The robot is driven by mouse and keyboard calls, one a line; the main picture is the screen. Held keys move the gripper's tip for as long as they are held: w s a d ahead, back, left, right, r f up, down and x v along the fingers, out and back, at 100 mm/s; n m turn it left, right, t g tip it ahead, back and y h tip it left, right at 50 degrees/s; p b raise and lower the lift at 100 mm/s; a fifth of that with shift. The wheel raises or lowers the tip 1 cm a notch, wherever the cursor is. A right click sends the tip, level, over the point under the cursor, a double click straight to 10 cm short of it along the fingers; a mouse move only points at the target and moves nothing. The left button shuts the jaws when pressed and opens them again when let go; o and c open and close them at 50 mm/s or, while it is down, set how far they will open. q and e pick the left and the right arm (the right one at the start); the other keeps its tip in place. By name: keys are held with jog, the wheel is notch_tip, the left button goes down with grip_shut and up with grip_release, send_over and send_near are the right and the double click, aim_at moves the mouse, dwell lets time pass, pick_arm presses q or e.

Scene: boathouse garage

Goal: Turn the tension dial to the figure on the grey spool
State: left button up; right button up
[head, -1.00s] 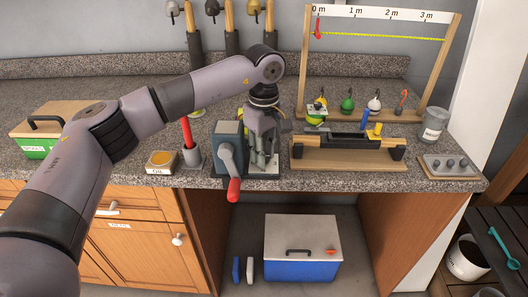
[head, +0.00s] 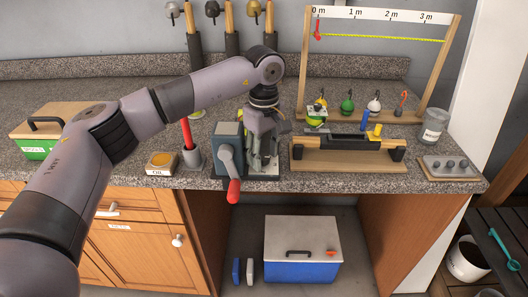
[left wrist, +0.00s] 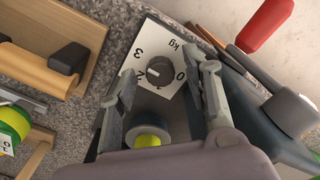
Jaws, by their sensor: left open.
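The tension dial (left wrist: 160,71) is a dark round knob on a white plate marked 0, 2, 3 and kg in the left wrist view. Part of the scale is hidden by a finger, and I cannot tell which figure the knob points to. My left gripper (left wrist: 163,78) is open, its fingers on either side of the knob; I cannot tell if they touch it.
A wooden stand with a black trough (head: 347,165) is just right of the winder. A green spool (head: 316,114) stands behind it. The crank (head: 233,190) juts over the counter edge.

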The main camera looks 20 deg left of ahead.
aim_at(264, 157)
pick_arm(q)
notch_tip(264, 157, up, 12)
dwell(0.6)
